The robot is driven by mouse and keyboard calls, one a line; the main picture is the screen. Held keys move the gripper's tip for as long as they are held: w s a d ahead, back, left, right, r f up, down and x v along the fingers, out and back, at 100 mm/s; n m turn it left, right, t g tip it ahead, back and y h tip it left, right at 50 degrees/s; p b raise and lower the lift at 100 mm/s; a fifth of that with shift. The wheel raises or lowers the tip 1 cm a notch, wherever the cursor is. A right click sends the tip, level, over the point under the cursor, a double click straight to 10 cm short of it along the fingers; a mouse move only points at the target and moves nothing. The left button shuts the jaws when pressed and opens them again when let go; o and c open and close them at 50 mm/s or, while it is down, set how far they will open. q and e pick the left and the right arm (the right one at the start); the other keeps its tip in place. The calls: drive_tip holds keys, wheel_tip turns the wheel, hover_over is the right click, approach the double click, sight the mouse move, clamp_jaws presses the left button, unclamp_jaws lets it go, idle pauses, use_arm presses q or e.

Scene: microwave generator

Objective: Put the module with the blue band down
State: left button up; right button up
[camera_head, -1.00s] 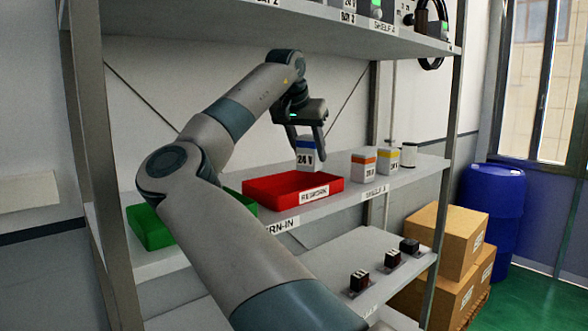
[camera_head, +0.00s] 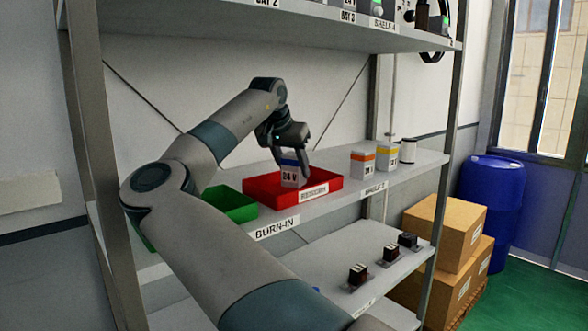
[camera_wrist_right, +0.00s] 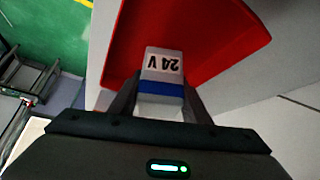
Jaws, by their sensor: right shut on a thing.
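The module with the blue band (camera_head: 290,176) is a white block marked 24 V. My right gripper (camera_head: 297,165) is shut on its upper part. The module is upright at the red tray (camera_head: 320,189), its lower part inside or just over the tray; I cannot tell whether it touches the floor. In the right wrist view the module (camera_wrist_right: 162,68) sits between the fingers of my gripper (camera_wrist_right: 160,100), with the red tray (camera_wrist_right: 225,40) around it. My left gripper is not in view.
A green tray (camera_head: 232,204) stands left of the red one. White modules with an orange band (camera_head: 362,164) and a yellow band (camera_head: 387,156) stand to the right on the same shelf. Small dark parts (camera_head: 358,274) are on the shelf below. An upper shelf (camera_head: 300,30) overhangs.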

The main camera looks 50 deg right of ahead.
drive_tip(key=shift+f, duration=0.55)
drive_tip(key=shift+f, duration=0.1)
drive_tip(key=o, duration=1.2)
drive_tip(key=shift+a+r, duration=0.25)
drive_tip(key=shift+r, duration=0.2)
drive_tip(key=b+v, duration=0.3)
drive_tip(key=v, duration=0.8)
drive_tip(key=shift+s+r+b, duration=0.1)
drive_tip(key=shift+b, duration=0.3)
